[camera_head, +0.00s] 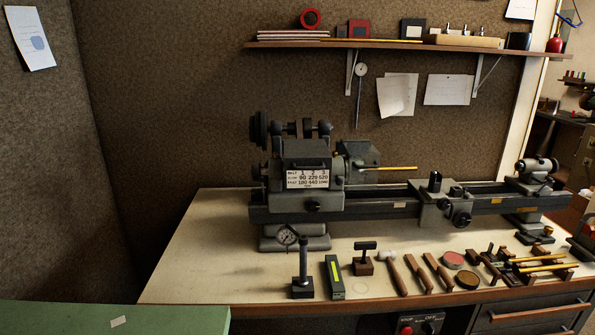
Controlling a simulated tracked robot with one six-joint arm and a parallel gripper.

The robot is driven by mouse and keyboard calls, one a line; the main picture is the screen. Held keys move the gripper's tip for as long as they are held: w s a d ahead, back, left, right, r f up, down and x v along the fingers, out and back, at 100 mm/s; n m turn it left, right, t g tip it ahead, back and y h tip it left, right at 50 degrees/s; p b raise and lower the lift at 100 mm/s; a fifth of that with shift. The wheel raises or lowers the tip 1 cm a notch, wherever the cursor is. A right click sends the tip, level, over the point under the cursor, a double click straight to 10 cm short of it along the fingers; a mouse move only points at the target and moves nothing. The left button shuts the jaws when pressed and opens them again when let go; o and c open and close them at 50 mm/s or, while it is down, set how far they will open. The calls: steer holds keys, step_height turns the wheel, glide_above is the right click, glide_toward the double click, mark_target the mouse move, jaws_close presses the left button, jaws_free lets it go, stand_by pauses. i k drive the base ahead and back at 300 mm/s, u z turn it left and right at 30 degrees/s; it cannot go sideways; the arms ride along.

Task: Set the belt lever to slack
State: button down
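The grey lathe (403,202) stands on the pale bench top. Its headstock (305,155) is at the left end and bears a white speed chart headed "Belt". Dark stepped pulleys (259,130) show at the headstock's upper left. A belt (307,127) seems to run up behind the headstock. A black knob (313,206) sits on the headstock front, below the chart. I cannot tell for sure which part is the belt lever, nor its setting. My gripper is not in view.
On the bench (195,256), a dial gauge stand (303,276), a green-and-black block (334,277), and several hand tools line the front edge. A green surface (60,318) fills the lower left. A shelf (400,45) hangs above. The bench's left part is clear.

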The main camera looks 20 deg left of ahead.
mark_target(262, 178)
steer(key=u, duration=0.1)
steer(key=i, duration=1.2)
steer(key=u, duration=2.1)
